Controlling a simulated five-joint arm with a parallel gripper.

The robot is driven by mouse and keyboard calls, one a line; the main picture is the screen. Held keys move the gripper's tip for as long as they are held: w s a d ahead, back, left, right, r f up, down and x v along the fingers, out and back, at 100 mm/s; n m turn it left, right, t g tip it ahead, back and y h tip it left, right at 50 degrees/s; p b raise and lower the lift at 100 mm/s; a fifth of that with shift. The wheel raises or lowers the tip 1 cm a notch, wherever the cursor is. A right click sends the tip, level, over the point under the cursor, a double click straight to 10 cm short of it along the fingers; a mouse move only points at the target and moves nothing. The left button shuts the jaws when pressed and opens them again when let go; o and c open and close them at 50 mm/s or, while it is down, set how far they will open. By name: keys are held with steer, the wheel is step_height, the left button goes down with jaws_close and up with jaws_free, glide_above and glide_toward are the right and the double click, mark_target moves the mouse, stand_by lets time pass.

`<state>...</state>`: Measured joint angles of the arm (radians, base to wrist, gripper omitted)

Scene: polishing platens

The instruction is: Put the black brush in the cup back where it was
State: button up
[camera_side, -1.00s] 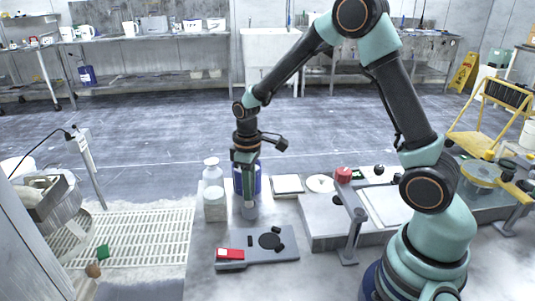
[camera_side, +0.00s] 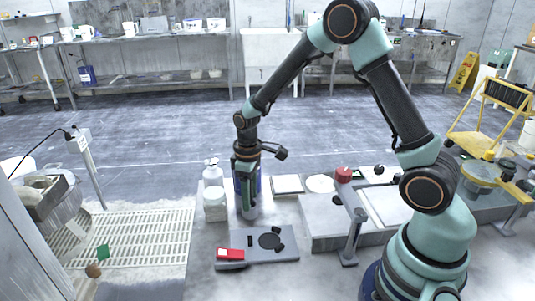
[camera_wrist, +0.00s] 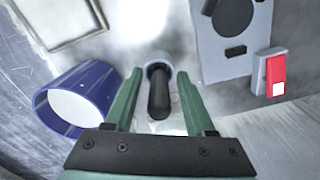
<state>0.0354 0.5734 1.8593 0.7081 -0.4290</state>
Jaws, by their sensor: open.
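The black brush (camera_wrist: 159,98) stands in a small grey cup (camera_wrist: 158,60), with its dark handle pointing up toward the wrist camera. In the side view the cup (camera_side: 249,212) is on the bench below my gripper (camera_side: 247,193), which hides the brush there. In the wrist view my gripper (camera_wrist: 158,82) is open, with one green finger on each side of the handle. I see gaps between the fingers and the handle. The lower end of the brush is hidden inside the cup.
A blue container (camera_wrist: 78,98) is close left of the fingers in the wrist view. White bottles (camera_side: 213,190) stand left of the cup in the side view. A grey plate (camera_side: 270,244) with a red-topped block (camera_side: 230,254) lies in front.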

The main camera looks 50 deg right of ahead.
step_height(320, 180, up, 11)
steer(key=shift+r, duration=0.15)
steer(key=shift+s+r, duration=0.1)
steer(key=shift+r, duration=0.5)
steer(key=s+r+m+t, duration=0.2)
steer(key=s+r, duration=0.2)
steer(key=s, duration=0.2)
steer(key=s+a+r+m+t, duration=0.1)
steer(key=s+r+m+t, duration=0.1)
steer(key=s, duration=0.4)
step_height(320, 180, up, 2)
steer(key=shift+s+a+r+m+t, duration=0.3)
steer(key=shift+s+t, duration=0.1)
steer(key=shift+t, duration=0.4)
